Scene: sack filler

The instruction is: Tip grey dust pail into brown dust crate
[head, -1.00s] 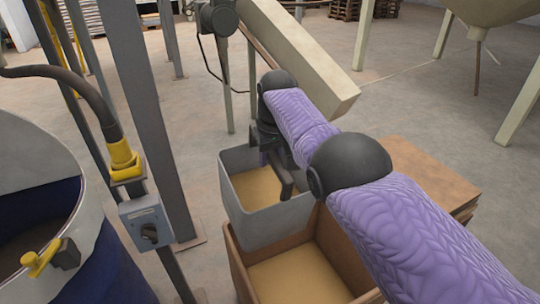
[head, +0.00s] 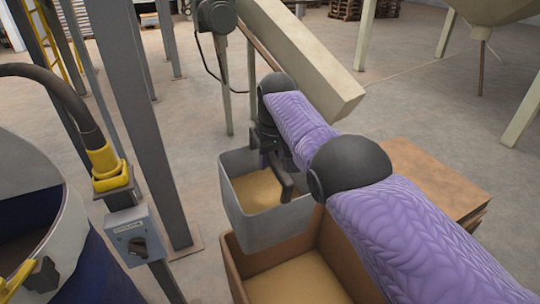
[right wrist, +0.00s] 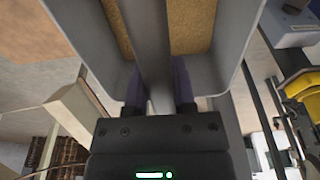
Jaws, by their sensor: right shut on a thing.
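The grey dust pail (head: 268,226) is an open square pail, about level, with tan dust (head: 258,188) inside. It hangs at the far-left side of the brown dust crate (head: 233,272), overlapping its far wall in the picture. I cannot tell the gap between them. The crate is open and has tan dust (head: 300,282) in its bottom. My right gripper (head: 284,176) is shut on the pail's grey bar handle. In the right wrist view, the bar runs between the two fingers (right wrist: 160,95), with dust on both sides. My left gripper is not in view.
A blue drum with a pale rim (head: 75,225) stands at the left. A beige chute (head: 305,62) slopes behind my right arm. Flat brown boards (head: 432,180) lie right of the crate.

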